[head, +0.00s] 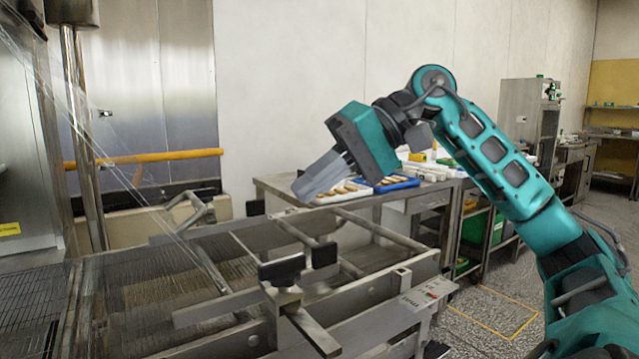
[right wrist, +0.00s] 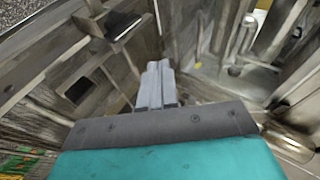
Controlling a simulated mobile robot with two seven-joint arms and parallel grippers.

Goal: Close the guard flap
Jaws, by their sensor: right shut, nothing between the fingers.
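A clear, see-through panel, which looks like the guard flap (head: 128,178), slants from the upper left down toward the mesh of the machine in the head view. It shows mostly as thin bright streaks and stands raised. My right gripper (head: 312,188) is shut and empty, in the air above the machine's frame, to the right of the panel and apart from it. In the right wrist view the closed fingers (right wrist: 156,84) point toward metal bars of the machine. I cannot make out the flap there. My left gripper is not in view.
The enrober's metal frame (head: 345,312) with its wire mesh (head: 150,300) fills the lower left, with black knobs (head: 282,270) and rails standing up from it. Behind it a steel table (head: 275,184) carries blue-edged trays (head: 395,184).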

